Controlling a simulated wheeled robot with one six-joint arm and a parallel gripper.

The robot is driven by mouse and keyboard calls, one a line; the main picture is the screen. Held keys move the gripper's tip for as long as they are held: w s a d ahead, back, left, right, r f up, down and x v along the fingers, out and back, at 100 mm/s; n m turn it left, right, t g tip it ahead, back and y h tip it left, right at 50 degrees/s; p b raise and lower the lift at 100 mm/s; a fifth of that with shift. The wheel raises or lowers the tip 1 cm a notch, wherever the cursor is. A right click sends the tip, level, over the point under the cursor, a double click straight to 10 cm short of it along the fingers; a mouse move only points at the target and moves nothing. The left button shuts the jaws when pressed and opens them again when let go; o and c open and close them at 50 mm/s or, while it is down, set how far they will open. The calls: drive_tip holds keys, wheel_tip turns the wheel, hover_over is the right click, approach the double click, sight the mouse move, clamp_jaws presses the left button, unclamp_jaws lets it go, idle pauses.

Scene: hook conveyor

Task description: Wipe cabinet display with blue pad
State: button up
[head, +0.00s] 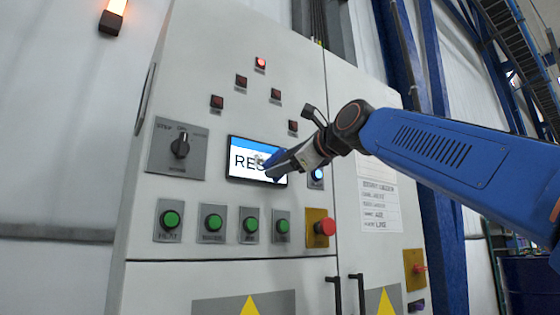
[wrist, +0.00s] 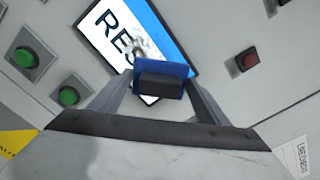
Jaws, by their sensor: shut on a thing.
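The cabinet display (head: 245,150) is a dark-framed screen with a blue top band and black letters starting "RES" on white. It also shows in the wrist view (wrist: 110,32). A greyish smudge (wrist: 140,45) lies on the screen beside the pad. My gripper (head: 275,168) is in front of the display's right part. In the wrist view its two fingers are shut on the blue pad (wrist: 177,70), which has a dark block on its back. The pad is at the screen and covers part of the text. I cannot tell whether it touches the glass.
Green buttons (head: 214,223) sit in a row below the display. A red mushroom button (head: 325,227) on a yellow plate is below right, and a rotary switch (head: 180,147) is to the left. Red lamps (head: 260,63) are above. A lit blue button (head: 317,174) is close to the gripper.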

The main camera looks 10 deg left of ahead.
sight(247, 159)
drive_tip(key=shift+w+d, duration=0.6)
drive_tip(key=shift+w, duration=0.15)
drive_tip(key=shift+s+a, duration=0.55)
drive_tip(key=shift+s, duration=0.2)
drive_tip(key=shift+s+a, duration=0.55)
drive_tip(key=shift+s, duration=0.2)
drive_tip(key=shift+s+a, duration=2.45)
drive_tip(key=shift+s, duration=0.3)
drive_tip(key=v, duration=0.6)
drive_tip(key=shift+s+d, duration=0.1)
drive_tip(key=shift+d, duration=0.05)
drive_tip(key=v, duration=0.2)
drive_tip(key=shift+s+d, duration=0.25)
